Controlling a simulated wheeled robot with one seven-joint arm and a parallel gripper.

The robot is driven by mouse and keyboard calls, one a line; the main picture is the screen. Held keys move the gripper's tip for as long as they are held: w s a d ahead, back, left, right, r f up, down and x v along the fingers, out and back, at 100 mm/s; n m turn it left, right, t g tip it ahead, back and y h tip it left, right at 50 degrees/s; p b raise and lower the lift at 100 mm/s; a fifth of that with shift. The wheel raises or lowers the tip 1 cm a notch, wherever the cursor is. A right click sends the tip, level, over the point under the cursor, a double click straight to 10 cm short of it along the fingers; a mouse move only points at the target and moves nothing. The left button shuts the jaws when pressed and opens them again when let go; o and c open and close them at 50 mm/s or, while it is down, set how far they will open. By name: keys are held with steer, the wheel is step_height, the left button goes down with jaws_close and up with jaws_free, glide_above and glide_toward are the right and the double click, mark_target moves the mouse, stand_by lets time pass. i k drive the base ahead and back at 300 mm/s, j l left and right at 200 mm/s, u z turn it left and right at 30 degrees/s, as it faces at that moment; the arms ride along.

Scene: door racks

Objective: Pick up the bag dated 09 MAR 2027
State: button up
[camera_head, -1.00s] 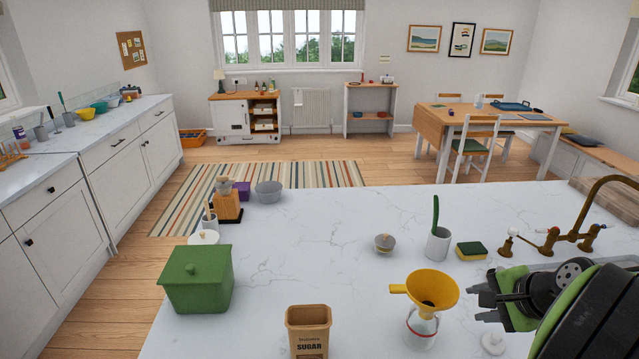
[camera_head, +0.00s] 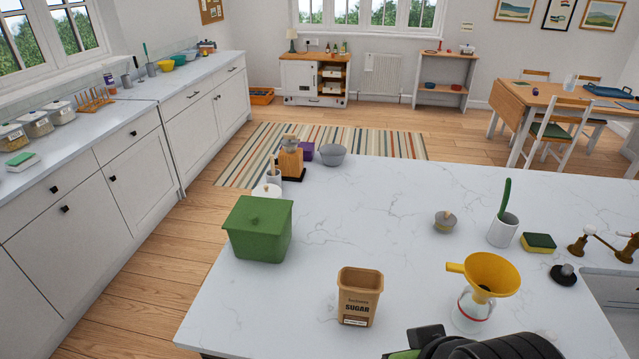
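I see no bag with a readable date of 09 MAR 2027. A brown sugar container (camera_head: 360,296) stands upright on the island counter in front of me. It has a pale label strip near its base, too small to read. Part of my black and green arm shows at the bottom edge, right of centre. My gripper's fingers are out of the picture, so whether they are open or shut does not show.
The white marble island (camera_head: 400,215) also holds a green lidded box (camera_head: 258,230), a yellow funnel (camera_head: 490,273) in a glass jar, a grey cup (camera_head: 503,231) and a sponge (camera_head: 538,242). A long side counter (camera_head: 165,92) runs along the left. Wooden floor lies clear between them.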

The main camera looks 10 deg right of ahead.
mark_target(361, 290)
steer(key=l+u, duration=0.25)
steer(key=u, duration=0.2)
steer(key=k+l+u, duration=0.15)
steer(key=u, duration=0.3)
steer(key=k+l+u, duration=0.15)
steer(key=u, duration=0.25)
steer(key=k+l+u, duration=0.15)
steer(key=u, duration=0.3)
